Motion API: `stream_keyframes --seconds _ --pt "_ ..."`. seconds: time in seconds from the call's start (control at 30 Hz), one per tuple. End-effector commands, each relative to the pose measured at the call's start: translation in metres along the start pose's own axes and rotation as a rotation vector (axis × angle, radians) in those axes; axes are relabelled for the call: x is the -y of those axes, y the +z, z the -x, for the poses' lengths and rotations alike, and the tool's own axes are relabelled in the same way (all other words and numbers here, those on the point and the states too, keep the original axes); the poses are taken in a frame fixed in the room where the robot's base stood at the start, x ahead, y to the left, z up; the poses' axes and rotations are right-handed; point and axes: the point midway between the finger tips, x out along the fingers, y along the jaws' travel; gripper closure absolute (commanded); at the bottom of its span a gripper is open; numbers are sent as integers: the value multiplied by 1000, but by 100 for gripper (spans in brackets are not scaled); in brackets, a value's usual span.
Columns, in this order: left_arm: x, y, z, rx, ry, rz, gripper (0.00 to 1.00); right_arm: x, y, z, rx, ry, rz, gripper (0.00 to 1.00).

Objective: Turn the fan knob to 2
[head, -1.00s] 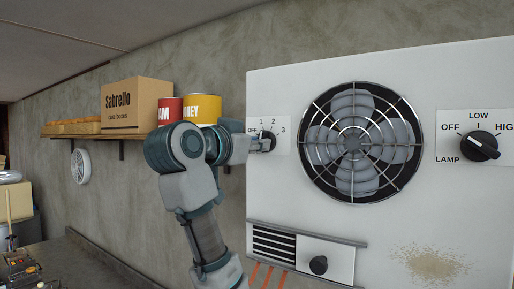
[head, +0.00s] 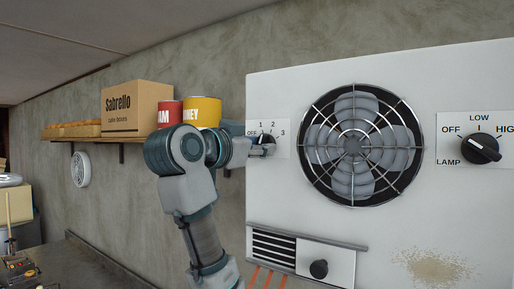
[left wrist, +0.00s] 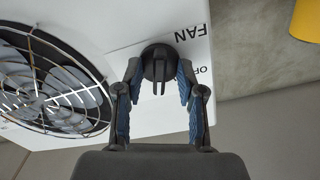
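The fan knob (head: 267,139) is a dark round knob on a white plate marked OFF, 1, 2 and 3, left of the fan (head: 353,146). My left gripper (head: 264,150) is at the knob's lower side in the head view. In the left wrist view, the knob (left wrist: 159,64) lies between the tips of my open left gripper (left wrist: 159,78), with small gaps at the sides. Its ridge points down in that upside-down view, so roughly upward on the panel, near 1 and 2; the exact setting is unclear. My right gripper is not in view.
A lamp knob (head: 481,149) is at the panel's right, and another dark knob (head: 319,268) is below the fan. A shelf on the left holds a Sabrello box (head: 136,108), a red can (head: 170,113) and a yellow can (head: 203,111) close behind my left arm.

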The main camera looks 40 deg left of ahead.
Motion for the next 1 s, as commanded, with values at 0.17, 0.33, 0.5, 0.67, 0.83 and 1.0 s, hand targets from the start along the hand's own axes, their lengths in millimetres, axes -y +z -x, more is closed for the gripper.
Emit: stream_keyframes --seconds 0.17,0.33,0.5,0.67,0.83,1.0 --pt "0 1 0 2 1 0 61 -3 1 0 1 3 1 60" --pt "0 0 13 0 0 1 61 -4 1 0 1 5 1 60" --pt "1 1 43 -1 -1 1 61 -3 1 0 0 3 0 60" --pt "0 2 64 2 0 1 61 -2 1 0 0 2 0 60" --pt "0 2 71 3 1 1 61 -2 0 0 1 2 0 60" --pt "0 3 71 4 2 1 61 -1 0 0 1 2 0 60"
